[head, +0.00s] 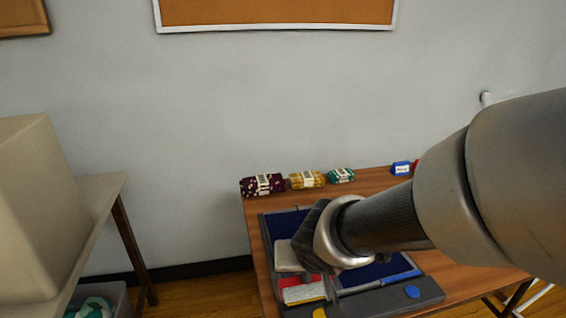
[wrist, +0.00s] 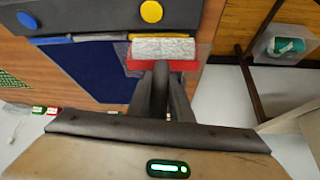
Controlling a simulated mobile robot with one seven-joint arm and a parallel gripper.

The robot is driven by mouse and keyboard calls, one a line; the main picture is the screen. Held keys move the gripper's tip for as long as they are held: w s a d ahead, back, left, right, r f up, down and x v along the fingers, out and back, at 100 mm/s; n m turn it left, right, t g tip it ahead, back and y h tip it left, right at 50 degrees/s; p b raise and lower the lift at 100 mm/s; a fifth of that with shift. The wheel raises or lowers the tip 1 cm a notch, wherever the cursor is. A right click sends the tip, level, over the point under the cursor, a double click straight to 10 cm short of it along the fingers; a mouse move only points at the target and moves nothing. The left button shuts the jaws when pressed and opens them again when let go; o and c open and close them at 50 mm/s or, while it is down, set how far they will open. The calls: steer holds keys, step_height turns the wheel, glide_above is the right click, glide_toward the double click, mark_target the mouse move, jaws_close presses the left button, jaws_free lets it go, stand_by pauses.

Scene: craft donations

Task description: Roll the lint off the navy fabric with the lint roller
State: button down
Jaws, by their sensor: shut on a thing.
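The lint roller, with a white cylinder and a red part, shows in the wrist view (wrist: 163,48) and low in the head view (head: 303,292). My gripper (wrist: 161,80) is shut on it; the fingers and hand hide its handle. In the head view my gripper (head: 310,274) is over the left part of the work area. The navy fabric (wrist: 88,72) lies flat on the table, left of the roller in the wrist view. It is partly hidden by my arm in the head view (head: 380,272). I cannot tell whether the roller touches the fabric. No lint is clearly visible.
The brown wooden table (head: 445,266) carries a dark grey bar (head: 365,302) with a blue and a yellow round knob. Patterned bundles in maroon (head: 262,184), mustard (head: 307,179) and teal (head: 341,175) line its back edge. A beige box (head: 30,210) stands on another table at left.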

steer(key=shift+s+r, duration=0.1)
step_height(320, 180, up, 14)
steer(key=p, duration=1.2)
